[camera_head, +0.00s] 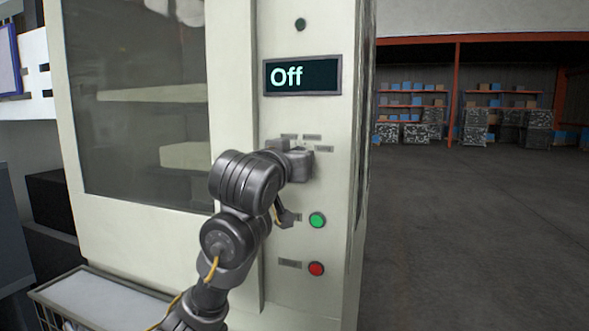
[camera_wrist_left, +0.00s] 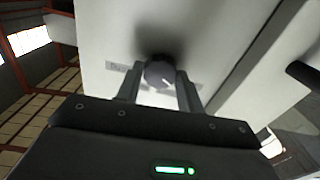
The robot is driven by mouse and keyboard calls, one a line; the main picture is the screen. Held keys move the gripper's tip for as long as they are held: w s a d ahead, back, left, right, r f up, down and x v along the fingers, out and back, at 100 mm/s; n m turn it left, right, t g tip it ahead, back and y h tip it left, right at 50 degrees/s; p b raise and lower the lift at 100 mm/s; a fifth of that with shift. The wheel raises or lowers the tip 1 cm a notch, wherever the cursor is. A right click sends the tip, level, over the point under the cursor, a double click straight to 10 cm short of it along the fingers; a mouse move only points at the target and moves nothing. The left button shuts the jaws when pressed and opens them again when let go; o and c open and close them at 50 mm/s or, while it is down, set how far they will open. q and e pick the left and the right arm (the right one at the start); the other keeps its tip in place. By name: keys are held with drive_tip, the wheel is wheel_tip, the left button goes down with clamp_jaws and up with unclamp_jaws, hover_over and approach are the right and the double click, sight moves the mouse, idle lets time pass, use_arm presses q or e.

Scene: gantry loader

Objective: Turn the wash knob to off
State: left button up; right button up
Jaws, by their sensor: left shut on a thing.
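The wash knob (camera_wrist_left: 160,74) is a round grey knob with a light pointer line on the pale panel, seen in the left wrist view. My left gripper (camera_wrist_left: 160,88) has a finger on each side of it and is shut on it. In the head view my left gripper (camera_head: 300,163) is at the panel, and the gripper and wrist hide the knob. Small labels (camera_head: 312,137) show around that spot. The display (camera_head: 302,75) above reads "Off". My right gripper is not in view.
A green button (camera_head: 317,220) and a red button (camera_head: 316,269) sit below on the panel (camera_head: 285,310). A large dark window (camera_head: 135,90) is on the left, with a wire basket (camera_head: 75,300) below it. Open floor (camera_head: 470,240) lies to the right.

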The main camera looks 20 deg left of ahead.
use_arm(q)
drive_tip(key=shift+n+b, duration=0.55)
drive_tip(key=shift+n, duration=0.35)
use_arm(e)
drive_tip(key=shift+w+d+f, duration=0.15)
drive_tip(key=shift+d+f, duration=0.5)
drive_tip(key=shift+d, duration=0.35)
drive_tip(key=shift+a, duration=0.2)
use_arm(q)
drive_tip(key=o, duration=1)
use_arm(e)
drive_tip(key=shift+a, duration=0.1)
